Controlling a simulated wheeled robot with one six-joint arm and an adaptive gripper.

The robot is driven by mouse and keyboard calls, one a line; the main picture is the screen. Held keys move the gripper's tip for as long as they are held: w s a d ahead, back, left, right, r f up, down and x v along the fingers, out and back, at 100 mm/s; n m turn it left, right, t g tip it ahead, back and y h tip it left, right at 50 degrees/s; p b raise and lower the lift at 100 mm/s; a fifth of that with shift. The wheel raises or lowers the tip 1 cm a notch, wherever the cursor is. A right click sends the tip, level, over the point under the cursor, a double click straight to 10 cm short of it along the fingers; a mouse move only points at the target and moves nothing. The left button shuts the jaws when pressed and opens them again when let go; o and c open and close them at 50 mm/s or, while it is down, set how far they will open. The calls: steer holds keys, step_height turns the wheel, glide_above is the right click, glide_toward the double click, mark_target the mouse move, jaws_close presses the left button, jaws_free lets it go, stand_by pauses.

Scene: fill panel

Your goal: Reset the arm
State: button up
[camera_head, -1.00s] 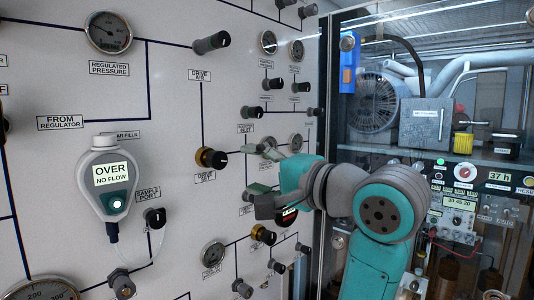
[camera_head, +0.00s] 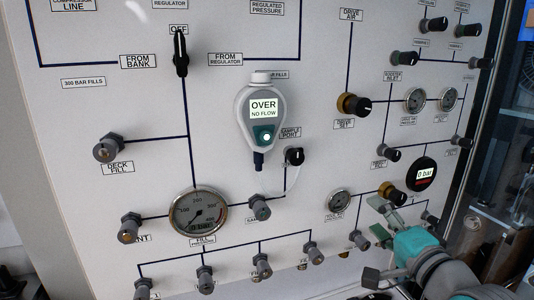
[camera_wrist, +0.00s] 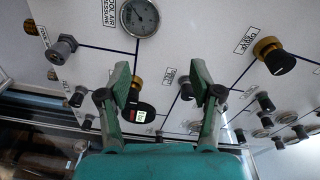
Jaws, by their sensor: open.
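My gripper (camera_head: 378,240) is at the lower right of the head view, in front of the fill panel (camera_head: 225,108). Its two green-padded fingers are apart with nothing between them. In the wrist view my gripper (camera_wrist: 160,80) also shows open, its fingers pointing toward the panel. A round black gauge reading 0 bar (camera_head: 422,173) is just above the fingers in the head view. In the wrist view a dark gauge (camera_wrist: 138,113) shows beside the left finger. I cannot tell whether the fingers touch the panel.
A grey handheld meter (camera_head: 262,112) reading OVER, NO FLOW hangs on the panel. A large fill pressure gauge (camera_head: 198,215) is at lower middle. Several valve knobs stick out, including the drive set knob (camera_head: 353,106) and a black-handled valve (camera_head: 181,55). A cabinet edge borders the right.

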steer(key=s+a+f+n+h, duration=0.1)
steer(key=s+f, duration=0.4)
steer(key=f, duration=0.4)
steer(key=s+f+n+g+h, duration=0.1)
steer(key=s+f+h, duration=0.1)
steer(key=s+f, duration=0.5)
steer(key=s+a+f+n+h, duration=0.1)
steer(key=s+f, duration=0.2)
steer(key=f, duration=0.8)
steer(key=s+f+n, duration=0.2)
steer(key=s+n, duration=0.1)
steer(key=s, duration=0.7)
steer(key=s+a+f+n+g, duration=0.1)
steer(key=s+f+n, duration=0.1)
steer(key=s, duration=0.8)
steer(key=s+f+n, duration=0.2)
steer(key=s+n, duration=0.2)
steer(key=s, duration=0.6)
steer(key=shift+a+g, duration=0.3)
steer(key=shift+g, duration=0.1)
steer(key=shift+w, duration=0.15)
